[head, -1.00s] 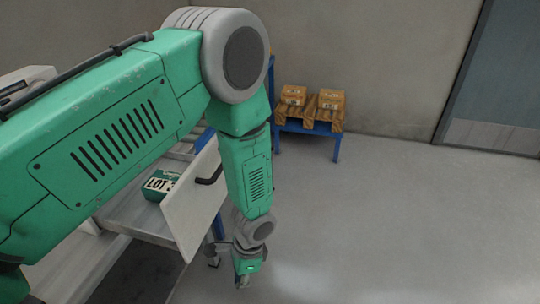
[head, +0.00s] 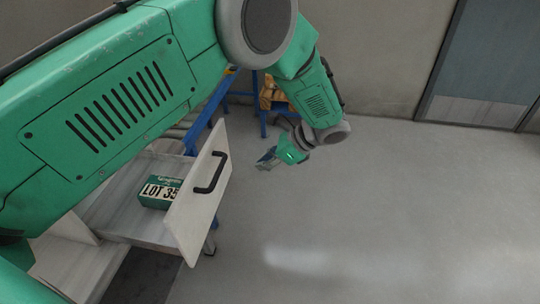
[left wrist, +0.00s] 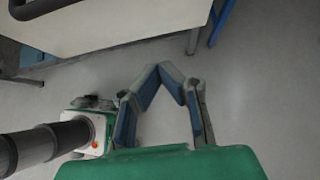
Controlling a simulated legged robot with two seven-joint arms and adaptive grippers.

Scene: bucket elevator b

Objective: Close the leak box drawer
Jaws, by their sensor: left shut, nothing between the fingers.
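The leak box drawer (head: 190,222) stands pulled out at the left, with a pale front panel and a black bar handle (head: 210,174). A green box marked LOT 35 (head: 160,192) lies inside the drawer. The panel's outer face also shows at the top of the left wrist view (left wrist: 120,22), with part of the handle. My left gripper (head: 266,161) is shut and empty, off to the right of the panel and apart from it. Its closed fingertips show in the left wrist view (left wrist: 170,70). My left upper arm hides the drawer's housing. My right gripper is not in view.
A blue frame (head: 208,115) rises behind the drawer. A blue stand with brown packages (head: 270,95) is at the back wall, partly hidden by my arm. A grey door (head: 490,70) is at the back right. The floor (head: 370,220) to the right is clear.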

